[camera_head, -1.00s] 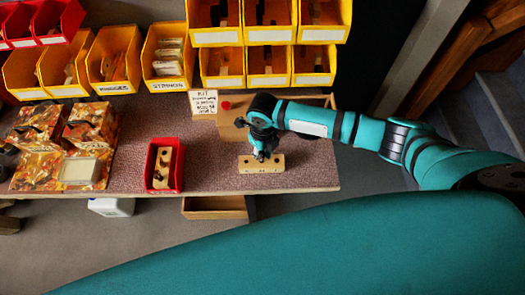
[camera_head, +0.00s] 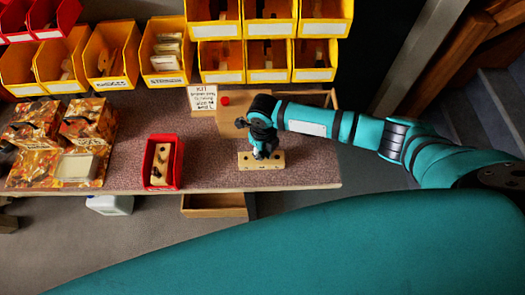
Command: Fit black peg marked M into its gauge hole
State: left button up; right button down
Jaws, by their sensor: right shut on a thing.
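The gauge block (camera_head: 262,165), a pale wooden bar with several dark holes, lies near the front edge of the bench. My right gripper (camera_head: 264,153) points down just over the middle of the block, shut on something. The black peg is mostly hidden by the fingers, and its mark cannot be read. I cannot tell whether the peg's tip is above the block or inside a hole. A red tray (camera_head: 177,173) to the left holds a wooden strip (camera_head: 163,158) with dark pieces on it. My left gripper is not in view.
Yellow bins (camera_head: 218,76) line the back of the bench. A handwritten card (camera_head: 202,98) and a wooden box with a red knob (camera_head: 225,100) stand behind my right gripper. Patterned boxes (camera_head: 88,122) sit at the left. The bench (camera_head: 215,172) is clear between red tray and block.

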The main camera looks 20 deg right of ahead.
jog(key=shift+f, duration=0.25)
jog(key=c, duration=1.3)
grip_release()
notch_tip(320, 180, up, 12)
jog(key=shift+r, duration=0.1)
